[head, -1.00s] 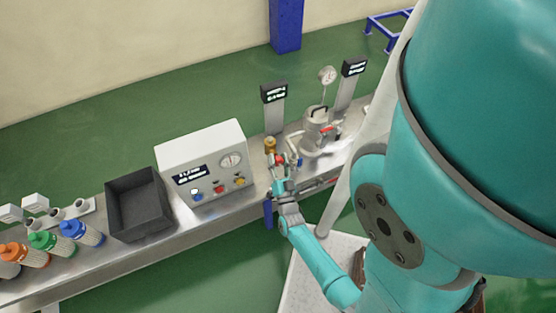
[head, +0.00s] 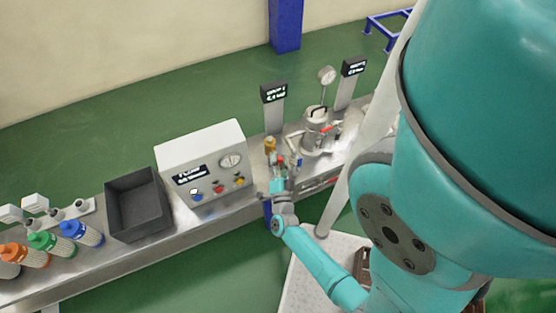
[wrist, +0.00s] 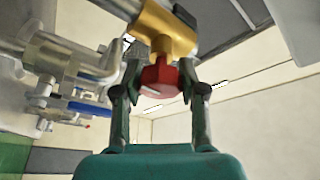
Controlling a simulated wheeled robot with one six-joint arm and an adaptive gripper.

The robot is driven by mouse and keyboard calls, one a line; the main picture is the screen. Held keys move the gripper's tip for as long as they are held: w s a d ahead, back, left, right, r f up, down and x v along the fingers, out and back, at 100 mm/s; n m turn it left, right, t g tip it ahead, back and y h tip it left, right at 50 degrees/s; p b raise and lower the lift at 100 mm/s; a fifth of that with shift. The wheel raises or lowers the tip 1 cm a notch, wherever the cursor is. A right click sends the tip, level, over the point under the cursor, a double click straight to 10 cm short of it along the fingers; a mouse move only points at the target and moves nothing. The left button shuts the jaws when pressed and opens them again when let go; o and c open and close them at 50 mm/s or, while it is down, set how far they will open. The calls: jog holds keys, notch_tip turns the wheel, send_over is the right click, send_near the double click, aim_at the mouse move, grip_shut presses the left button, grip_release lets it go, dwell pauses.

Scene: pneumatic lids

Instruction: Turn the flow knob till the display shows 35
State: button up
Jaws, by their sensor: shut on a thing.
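The red flow knob (wrist: 161,78) sits on the end of a brass valve body (wrist: 163,30) in the wrist view. My gripper (wrist: 160,88) has one finger on each side of the knob and is shut on it. In the head view my gripper (head: 279,182) is at the front of the bench, just below the brass valve (head: 270,145). A dark display (head: 274,92) stands on a post behind the valve. Its lit text is too small to read, and I cannot tell the number.
A second display (head: 354,67), a steel vessel (head: 314,133) and a round gauge (head: 326,75) stand to the right. A white control box (head: 203,153) and a black bin (head: 140,207) stand left. Pipes and a blue-handled valve (wrist: 88,108) run close by the gripper's left.

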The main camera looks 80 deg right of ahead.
jog(key=o, duration=1.2)
jog(key=shift+v, duration=6)
